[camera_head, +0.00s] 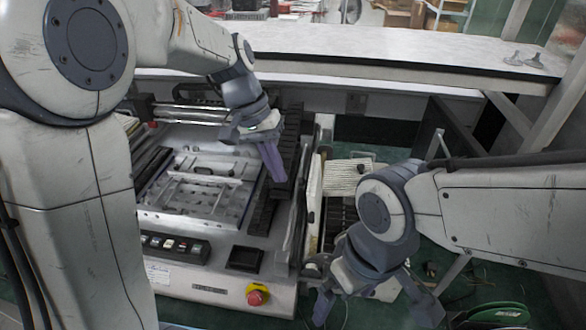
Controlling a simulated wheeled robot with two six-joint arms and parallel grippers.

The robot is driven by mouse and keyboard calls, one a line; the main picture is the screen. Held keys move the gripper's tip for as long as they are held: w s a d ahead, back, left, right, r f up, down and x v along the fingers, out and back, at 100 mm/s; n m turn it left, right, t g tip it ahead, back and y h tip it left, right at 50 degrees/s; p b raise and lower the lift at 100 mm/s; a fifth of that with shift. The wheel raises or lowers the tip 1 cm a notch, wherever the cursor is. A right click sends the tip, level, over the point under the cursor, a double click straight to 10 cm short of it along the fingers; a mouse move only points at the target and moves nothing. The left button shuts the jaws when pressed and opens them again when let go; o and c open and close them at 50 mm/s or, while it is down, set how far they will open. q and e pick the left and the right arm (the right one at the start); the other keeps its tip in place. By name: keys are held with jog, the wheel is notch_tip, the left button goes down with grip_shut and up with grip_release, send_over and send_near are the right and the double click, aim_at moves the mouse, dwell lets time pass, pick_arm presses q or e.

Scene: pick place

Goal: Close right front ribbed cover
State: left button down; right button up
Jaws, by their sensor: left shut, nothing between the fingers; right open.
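The machine (215,275) has a pale ribbed cover (345,178) on its right side, behind a dark open bay (336,222) with slats or rails. An upright cream panel (314,190) stands along the bay's left edge. I cannot tell whether this panel is part of the right front cover. My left gripper (274,172) is shut and empty, pointing down above the machine's right part, left of the panel. My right gripper (376,308) is open at the machine's front right corner, fingers down and spread. It and its wrist hide the front of the bay.
A metal fixture plate (200,190) fills the machine's middle. A red emergency button (257,295) and a switch panel (175,246) are on the front. A green cable reel (495,317) lies on the floor at right. A white bench (400,45) runs behind.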

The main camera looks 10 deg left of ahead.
pick_arm(q)
jog(key=w+a+n+h, duration=0.1)
jog(key=w+a+n, duration=0.1)
jog(key=w+a, duration=0.5)
jog(key=d+f+p, duration=0.5)
jog(key=d+f, duration=0.2)
jog(key=d, duration=0.1)
jog(key=shift+f+t, duration=0.4)
jog(key=shift+d, duration=0.1)
